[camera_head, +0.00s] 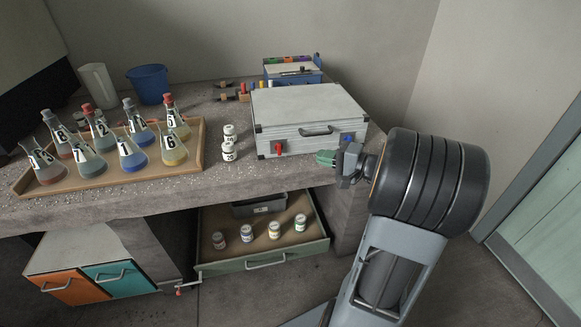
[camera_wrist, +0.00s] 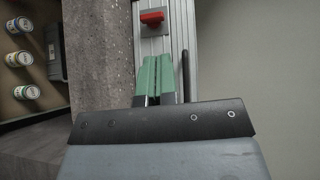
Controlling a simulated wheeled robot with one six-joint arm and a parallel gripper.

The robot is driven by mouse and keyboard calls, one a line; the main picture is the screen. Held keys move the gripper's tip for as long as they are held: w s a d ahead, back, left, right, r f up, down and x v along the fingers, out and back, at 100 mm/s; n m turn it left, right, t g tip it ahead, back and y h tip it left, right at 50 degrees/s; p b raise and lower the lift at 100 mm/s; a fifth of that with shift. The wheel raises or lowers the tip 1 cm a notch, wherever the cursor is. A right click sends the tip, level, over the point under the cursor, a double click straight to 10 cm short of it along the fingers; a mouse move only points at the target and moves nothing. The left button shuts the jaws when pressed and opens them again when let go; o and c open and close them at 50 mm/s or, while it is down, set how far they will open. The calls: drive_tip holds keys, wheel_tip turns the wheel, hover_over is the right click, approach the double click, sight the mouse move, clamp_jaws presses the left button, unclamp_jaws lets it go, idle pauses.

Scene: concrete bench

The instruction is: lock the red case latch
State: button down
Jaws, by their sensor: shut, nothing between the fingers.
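The silver case (camera_head: 309,108) stands closed on the concrete bench. Its red latch (camera_head: 278,147) is at the left of the front face, and a blue latch (camera_head: 347,136) is at the right. A dark handle (camera_head: 317,131) lies between them. My gripper (camera_head: 326,158) is shut and empty, just in front of the case front, between the two latches and below the handle. In the wrist view the red latch (camera_wrist: 152,17) lies ahead of the green fingertips (camera_wrist: 156,62), with a gap between. Whether the fingers touch the case cannot be told.
An open drawer (camera_head: 262,262) with several small jars sticks out below the bench. Two white jars (camera_head: 229,143) stand left of the case. A wooden tray (camera_head: 200,137) holds several numbered flasks. A blue toolbox (camera_head: 292,70) stands behind the case.

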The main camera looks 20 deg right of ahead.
sight(281, 144)
drive_tip(key=d+t, duration=0.1)
drive_tip(key=d+f+m+t+h, duration=0.1)
drive_tip(key=d, duration=0.1)
drive_tip(key=shift+d+f+b, duration=0.1)
drive_tip(key=shift+d+b, duration=0.15)
drive_tip(key=shift+b, duration=0.15)
drive_tip(key=b+x, duration=0.2)
drive_tip(key=x, duration=0.8)
drive_tip(key=shift+a, duration=0.1)
drive_tip(key=a, duration=0.1)
drive_tip(key=a+b, duration=0.1)
drive_tip(key=shift+w+a, duration=0.5)
drive_tip(key=shift+a, duration=0.4)
drive_tip(key=shift+a+b, duration=0.1)
drive_tip(key=shift+b, duration=0.55)
